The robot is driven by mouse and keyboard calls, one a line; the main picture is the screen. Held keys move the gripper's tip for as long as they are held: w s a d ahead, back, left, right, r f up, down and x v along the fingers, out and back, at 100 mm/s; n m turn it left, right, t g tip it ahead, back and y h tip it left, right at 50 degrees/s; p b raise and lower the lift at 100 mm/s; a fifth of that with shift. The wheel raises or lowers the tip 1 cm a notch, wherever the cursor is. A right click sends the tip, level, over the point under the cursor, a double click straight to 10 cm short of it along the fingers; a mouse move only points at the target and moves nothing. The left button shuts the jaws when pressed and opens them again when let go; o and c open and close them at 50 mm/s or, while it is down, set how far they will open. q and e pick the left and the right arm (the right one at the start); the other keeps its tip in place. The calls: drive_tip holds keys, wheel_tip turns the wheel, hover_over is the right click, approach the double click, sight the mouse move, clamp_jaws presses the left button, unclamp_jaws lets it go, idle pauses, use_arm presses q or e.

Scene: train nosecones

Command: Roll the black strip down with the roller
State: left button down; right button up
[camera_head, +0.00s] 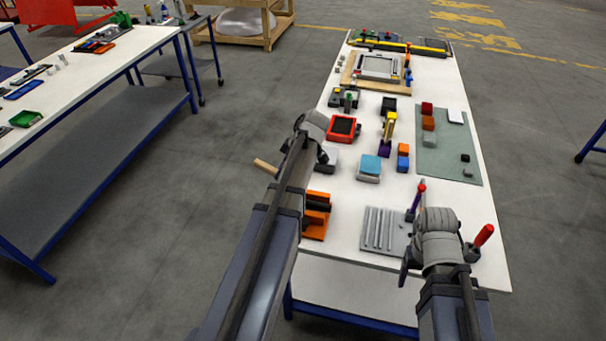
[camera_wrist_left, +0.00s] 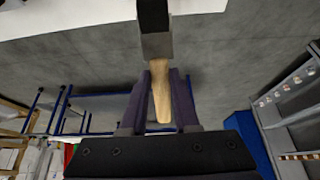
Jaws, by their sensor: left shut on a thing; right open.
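My left gripper (camera_wrist_left: 165,80) is shut on the roller's wooden handle (camera_wrist_left: 163,108) in the left wrist view, with the roller's dark and grey head at the top of that view. In the head view the handle (camera_head: 265,166) sticks out left of my left arm, beside the table's left edge; the arm mostly hides my left gripper (camera_head: 319,155). A long black piece beside a yellow one (camera_head: 410,46) lies at the table's far end; I cannot tell whether it is the black strip. My right gripper (camera_head: 412,245) is open over the near right part of the table.
The white table (camera_head: 340,255) carries a ribbed grey plate (camera_head: 383,229), a red box (camera_head: 343,129), a teal-topped block (camera_head: 370,165), an orange-and-black holder (camera_head: 317,213) and a grey-green mat (camera_head: 450,150). A red-handled tool (camera_head: 484,234) stands near my right gripper.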

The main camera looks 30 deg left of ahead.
use_arm(q)
drive_tip(key=shift+f, duration=0.1)
drive_tip(key=shift+f, duration=0.15)
drive_tip(key=shift+f+b, duration=2.6)
drive_tip(key=shift+b, duration=0.2)
drive_tip(key=shift+f, duration=0.2)
drive_tip(key=shift+w+d, duration=0.2)
drive_tip(key=shift+d, duration=0.6)
drive_tip(key=shift+w+d, duration=0.1)
drive_tip(key=shift+d, duration=0.2)
drive_tip(key=shift+d, duration=0.15)
idle(1.4)
drive_tip(key=shift+w+d, duration=0.1)
drive_tip(key=shift+d, duration=0.25)
